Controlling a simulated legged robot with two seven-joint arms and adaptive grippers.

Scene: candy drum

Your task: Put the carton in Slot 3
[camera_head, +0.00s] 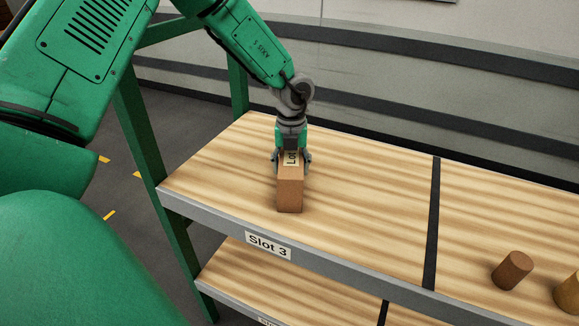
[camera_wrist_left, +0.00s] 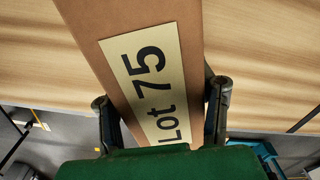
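The brown carton (camera_head: 290,196) is at the Slot 3 section (camera_head: 220,175) of the upper shelf, left of the dark divider. It looks upright, but I cannot tell whether its base touches the wood or hangs slightly above. My left gripper (camera_head: 291,162) comes down from above with its fingers on both sides of the carton's upper part. In the left wrist view the carton (camera_wrist_left: 115,25) carries a "Lot 75" label and sits between the two fingers (camera_wrist_left: 163,105). My right gripper is not in view.
The "Slot 3" sign (camera_head: 268,245) is on the shelf's grey front edge. A dark divider (camera_head: 433,220) separates the neighbouring section, where a brown cylinder (camera_head: 512,270) and a yellowish one (camera_head: 568,295) stand. A green post (camera_head: 150,150) borders the left. Wood around the carton is clear.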

